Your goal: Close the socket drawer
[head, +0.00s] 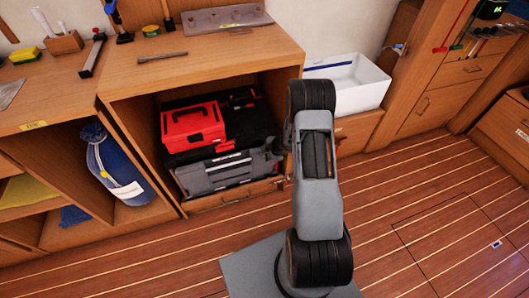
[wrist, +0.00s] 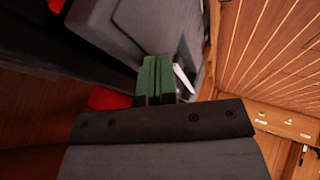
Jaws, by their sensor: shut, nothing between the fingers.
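No label marks the socket drawer, so I cannot tell for certain which front it is. A wooden drawer front with a handle (head: 237,199) runs under the open cabinet bay; how far out it stands is unclear. Above it a grey tool case (head: 228,172) sits in the bay, with a red toolbox (head: 194,127) behind and above. My gripper, with green fingers (wrist: 155,78), is shut and empty in the wrist view. Its tips are close to a grey case surface (wrist: 135,30); contact is unclear.
A white bin (head: 350,85) stands right of the bay, above another drawer front (head: 357,130). A blue bag (head: 115,170) is in the left bay. Tools lie on the wooden worktop (head: 215,55).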

